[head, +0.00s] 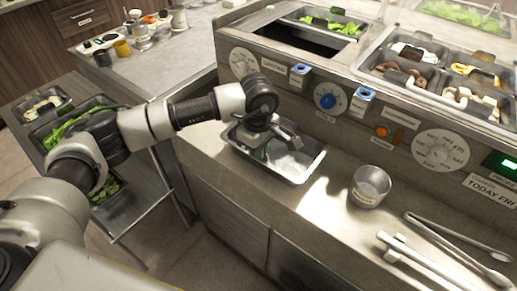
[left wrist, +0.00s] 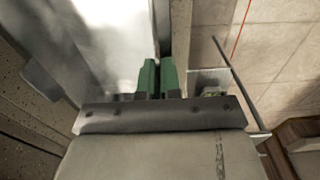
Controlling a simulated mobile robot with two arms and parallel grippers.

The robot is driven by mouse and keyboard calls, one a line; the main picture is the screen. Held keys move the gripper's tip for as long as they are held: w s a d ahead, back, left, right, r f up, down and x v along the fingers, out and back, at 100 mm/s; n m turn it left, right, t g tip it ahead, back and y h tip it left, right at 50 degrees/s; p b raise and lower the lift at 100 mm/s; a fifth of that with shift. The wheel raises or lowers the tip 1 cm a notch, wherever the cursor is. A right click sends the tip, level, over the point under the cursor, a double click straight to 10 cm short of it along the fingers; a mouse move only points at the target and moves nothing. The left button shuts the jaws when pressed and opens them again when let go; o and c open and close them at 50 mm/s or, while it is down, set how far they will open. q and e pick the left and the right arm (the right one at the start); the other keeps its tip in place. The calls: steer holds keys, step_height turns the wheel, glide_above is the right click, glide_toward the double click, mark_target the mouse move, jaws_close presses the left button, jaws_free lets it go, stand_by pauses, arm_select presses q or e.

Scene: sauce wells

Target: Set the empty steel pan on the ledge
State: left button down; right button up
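The empty steel pan (head: 297,166) is a shallow rectangular tray at the middle of the head view, over the steel ledge (head: 325,215) in front of the sauce-well panel. I cannot tell whether its bottom rests on the ledge. My left gripper (head: 262,143) is at the pan's left end. In the left wrist view its green fingertips (left wrist: 158,76) are close together on the pan's thin wall (left wrist: 161,30), with the bright pan inside to the left and floor tiles to the right. My right gripper is not in view.
Knobs (head: 327,97) line the panel behind. An open dark well (head: 295,38) and filled pans (head: 430,75) are above. A side cart (head: 135,205) stands at left.

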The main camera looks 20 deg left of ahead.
arm_select(q)
steer(key=c, duration=1.2)
jaws_free()
steer(key=shift+c, duration=0.2)
step_height(320, 180, up, 11)
steer(key=b, duration=0.1)
steer(key=shift+f, duration=0.1)
